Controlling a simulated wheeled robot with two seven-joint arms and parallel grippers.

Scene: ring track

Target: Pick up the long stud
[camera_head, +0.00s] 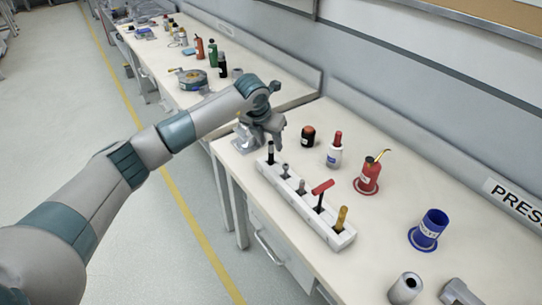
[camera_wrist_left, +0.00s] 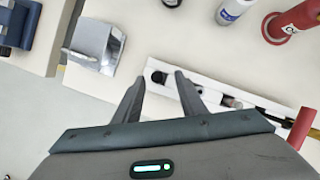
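A white rack (camera_head: 312,213) stands along the table's front edge with several upright pieces in a row. At its far end is a tall dark-topped piece (camera_head: 270,153), then a short grey stud-like piece (camera_head: 286,171) and a brownish-grey pin (camera_head: 302,186). I cannot tell for sure which one is the long stud. My left gripper (camera_head: 274,138) is above the rack's far end, close to the dark-topped piece. In the left wrist view its two fingers (camera_wrist_left: 160,78) are apart, with the dark top (camera_wrist_left: 158,77) showing between their tips. My right gripper is not in view.
The rack also holds a red T-handle tool (camera_head: 322,188) and a yellow-handled tool (camera_head: 341,217). Behind it stand a white bottle (camera_head: 334,154), a red oil can (camera_head: 368,178) and a blue cup (camera_head: 430,228). A metal bracket (camera_head: 246,138) lies just left of my gripper.

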